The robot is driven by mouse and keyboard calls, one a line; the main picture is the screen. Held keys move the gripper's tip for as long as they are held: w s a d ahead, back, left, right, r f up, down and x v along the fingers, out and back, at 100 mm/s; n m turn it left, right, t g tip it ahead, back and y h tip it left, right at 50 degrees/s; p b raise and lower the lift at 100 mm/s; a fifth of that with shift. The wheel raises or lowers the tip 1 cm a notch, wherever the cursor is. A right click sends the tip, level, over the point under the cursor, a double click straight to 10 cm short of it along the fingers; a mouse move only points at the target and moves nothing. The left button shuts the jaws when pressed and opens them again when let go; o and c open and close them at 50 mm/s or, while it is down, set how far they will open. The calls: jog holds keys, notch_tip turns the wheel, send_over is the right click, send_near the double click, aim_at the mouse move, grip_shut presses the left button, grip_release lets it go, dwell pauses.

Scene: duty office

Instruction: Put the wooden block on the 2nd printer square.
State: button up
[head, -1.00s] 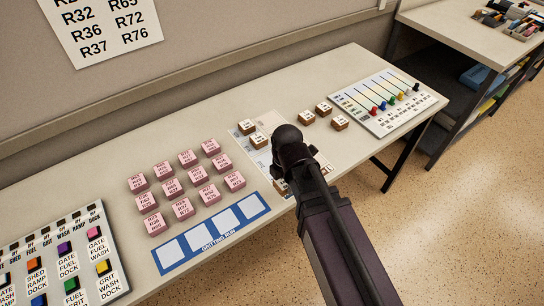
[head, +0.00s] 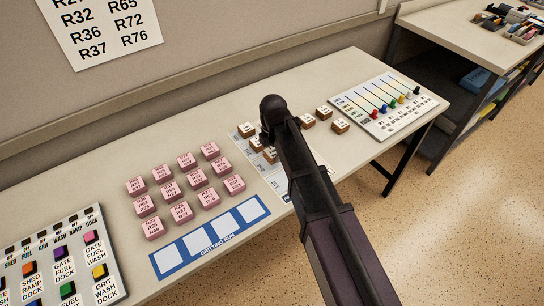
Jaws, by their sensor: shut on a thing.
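Small wooden blocks with white labelled tops stand on the table. One wooden block (head: 246,130) is on the upper left of a pale printed sheet (head: 275,177), with a second (head: 256,145) just below it. A third wooden block (head: 270,155) shows close beside my arm, below my gripper (head: 267,139). My gripper is shut on a wooden block, but its fingertips are mostly hidden behind my wrist, so I cannot tell exactly which block it holds or whether it touches the sheet. My arm covers much of the sheet, and I cannot make out its printer squares.
More wooden blocks (head: 324,112) stand right of my wrist, before a panel of coloured sliders (head: 384,105). Several pink blocks (head: 182,212) stand left, behind a blue strip with white squares (head: 211,238). A button panel (head: 62,262) lies at far left.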

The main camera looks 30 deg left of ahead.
aim_at(272, 156)
dwell(0.3)
jog(key=shift+w+a+f, duration=0.2)
jog(key=shift+w+a, duration=0.4)
jog(key=shift+s+d+f+b, duration=0.1)
jog(key=shift+f+b, duration=1.5)
jog(key=shift+b, duration=0.25)
jog(key=shift+f, duration=0.2)
jog(key=o, duration=1.1)
jog(key=shift+r, duration=0.3)
notch_tip(272, 156, up, 12)
jog(key=p, duration=1.2)
jog(key=shift+f, duration=0.1)
